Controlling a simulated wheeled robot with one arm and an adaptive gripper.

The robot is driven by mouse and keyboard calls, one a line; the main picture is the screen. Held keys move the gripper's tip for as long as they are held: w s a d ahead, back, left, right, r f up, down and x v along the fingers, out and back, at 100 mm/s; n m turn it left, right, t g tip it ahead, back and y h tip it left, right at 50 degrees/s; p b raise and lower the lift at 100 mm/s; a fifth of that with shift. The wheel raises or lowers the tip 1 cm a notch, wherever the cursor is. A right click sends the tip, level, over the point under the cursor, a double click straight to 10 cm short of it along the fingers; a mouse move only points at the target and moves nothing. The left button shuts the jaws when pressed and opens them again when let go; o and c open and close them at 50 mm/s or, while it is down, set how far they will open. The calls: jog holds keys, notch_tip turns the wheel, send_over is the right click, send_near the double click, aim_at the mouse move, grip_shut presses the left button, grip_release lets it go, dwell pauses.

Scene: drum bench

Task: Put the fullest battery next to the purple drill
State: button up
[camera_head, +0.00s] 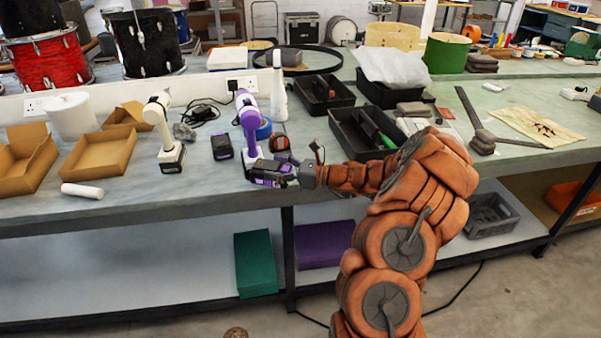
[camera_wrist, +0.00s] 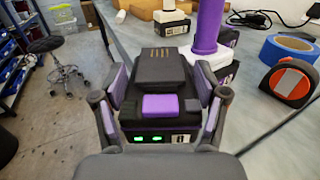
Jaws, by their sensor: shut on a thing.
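The purple drill (camera_head: 247,118) stands upright on the bench; it also shows at the top of the wrist view (camera_wrist: 206,28). My gripper (camera_head: 288,176) is at the bench's front edge, just in front of the drill. In the wrist view its two fingers (camera_wrist: 163,105) are shut on the sides of a black and purple battery (camera_wrist: 162,75), with green lights lit on its near face. In the head view this battery (camera_head: 268,173) partly hides the drill's foot. I cannot tell whether it rests on the bench. Another dark battery (camera_head: 222,147) lies left of the drill.
A cream drill (camera_head: 160,135) stands farther left, near cardboard trays (camera_head: 100,153) and a white cylinder (camera_head: 82,190). A tape measure (camera_head: 279,143) and blue tape (camera_head: 264,128) are close behind my gripper. Black bins (camera_head: 345,122) stand to the right.

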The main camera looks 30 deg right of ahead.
jog(key=d+h+b, duration=0.1)
jog(key=d, duration=0.3)
jog(key=s+d+m+t+h, duration=0.1)
jog(key=d, duration=0.4)
jog(key=s+d+m+t+h+b, duration=0.1)
jog(key=d, duration=0.4)
jog(key=shift+s+r+b, duration=0.2)
jog(key=shift+r+b, duration=0.05)
jog(key=shift+b, duration=0.05)
jog(key=s+d+m+t+h+b, duration=0.1)
jog(key=s+d+m+h, duration=0.15)
jog(key=d, duration=0.55)
jog(key=shift+n, duration=0.25)
jog(key=w+a, duration=0.6)
jog(key=a, duration=0.1)
jog(key=w+a+p, duration=0.1)
jog(key=w+a, duration=0.2)
jog(key=w, duration=0.1)
jog(key=shift+a+f, duration=0.15)
jog(key=shift+f, duration=0.1)
jog(key=shift+w+a+f, duration=0.15)
jog(key=shift+w+f, duration=0.05)
jog(key=shift+f, duration=0.05)
jog(key=shift+f+p, duration=0.35)
jog(key=shift+f, duration=1.2)
jog(key=shift+f, duration=0.15)
jog(key=o, duration=1.6)
jog(key=shift+c, duration=0.2)
